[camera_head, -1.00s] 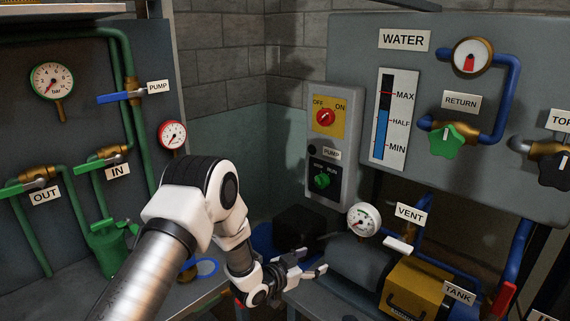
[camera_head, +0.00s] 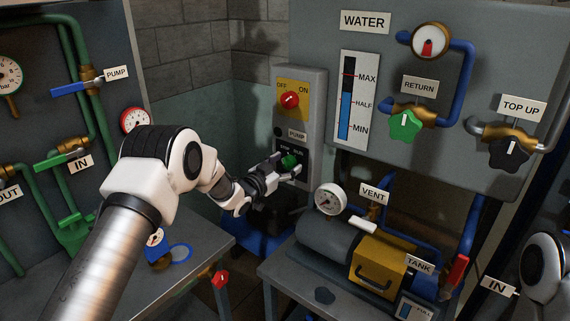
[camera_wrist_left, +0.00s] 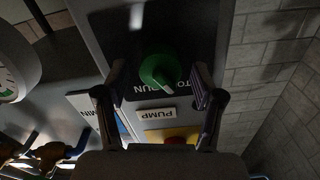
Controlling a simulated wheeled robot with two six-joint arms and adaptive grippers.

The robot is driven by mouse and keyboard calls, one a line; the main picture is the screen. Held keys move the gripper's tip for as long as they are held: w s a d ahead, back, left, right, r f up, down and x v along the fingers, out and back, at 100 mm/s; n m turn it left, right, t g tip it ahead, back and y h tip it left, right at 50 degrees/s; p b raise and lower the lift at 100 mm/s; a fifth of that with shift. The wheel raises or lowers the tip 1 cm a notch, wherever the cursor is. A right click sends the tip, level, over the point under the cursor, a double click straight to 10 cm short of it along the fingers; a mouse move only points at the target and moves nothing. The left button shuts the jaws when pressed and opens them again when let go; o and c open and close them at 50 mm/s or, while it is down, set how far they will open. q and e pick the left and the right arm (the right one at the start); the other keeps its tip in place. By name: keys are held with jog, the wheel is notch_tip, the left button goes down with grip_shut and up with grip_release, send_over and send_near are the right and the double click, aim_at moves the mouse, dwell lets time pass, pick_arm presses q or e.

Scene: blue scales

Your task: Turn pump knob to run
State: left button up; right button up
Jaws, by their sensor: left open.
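The green pump knob (camera_head: 290,161) sits on the black plate of the grey control box, under the PUMP label (camera_head: 297,135). My left gripper (camera_head: 285,167) is open at the knob in the head view. In the left wrist view the knob (camera_wrist_left: 158,70) lies between the two open fingers (camera_wrist_left: 157,90), with a gap on each side. The lettering on the plate is partly hidden there by the knob and shows upside down. My right arm (camera_head: 545,270) shows at the right edge; its gripper is out of view.
Above the pump knob is a red switch (camera_head: 289,100) on a yellow plate. To the right are the level gauge (camera_head: 353,100), the green RETURN knob (camera_head: 405,124) and the black TOP UP knob (camera_head: 511,149). A tank with a yellow box (camera_head: 392,262) stands below.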

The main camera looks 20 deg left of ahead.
pick_arm(q)
jog(key=shift+w+f, duration=0.1)
jog(key=shift+f, duration=0.05)
jog(key=c, duration=1.1)
jog(key=shift+c, duration=0.2)
jog(key=m+b, duration=0.2)
jog(key=b, duration=0.1)
jog(key=shift+f, duration=0.2)
jog(key=m+b, duration=0.7)
jog(key=shift+f+b, duration=0.1)
jog(key=shift+b, duration=0.25)
jog(key=shift+m+b, duration=1.45)
jog(key=shift+m, duration=0.15)
jog(key=shift+r, duration=0.2)
jog(key=o, duration=1.1)
jog(key=shift+d, duration=0.1)
